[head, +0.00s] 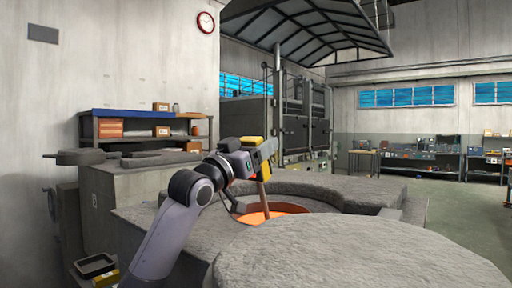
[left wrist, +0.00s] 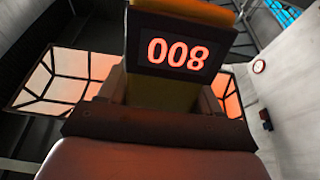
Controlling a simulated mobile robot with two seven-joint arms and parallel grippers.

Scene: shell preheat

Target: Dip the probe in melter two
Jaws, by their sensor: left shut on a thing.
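My left gripper (head: 250,160) is shut on the probe (head: 263,168), a yellow and dark handheld body, and holds it over a round stone-grey melter opening. The probe's brown rod points down, and its lower end meets the glowing orange melt (head: 280,209) in the picture. How deep the tip sits cannot be told. In the left wrist view the probe's display (left wrist: 178,53) reads 008 in red, and the gripper (left wrist: 165,100) clasps the body below it. No number shows on the melter (head: 340,186), so I cannot tell which one it is. My right gripper is out of view.
A broad round grey slab (head: 350,255) fills the front right. A shelf (head: 150,125) with boxes stands by the left wall. A dark tray (head: 96,265) lies low at the left. Workbenches (head: 420,152) line the far wall, with open floor before them.

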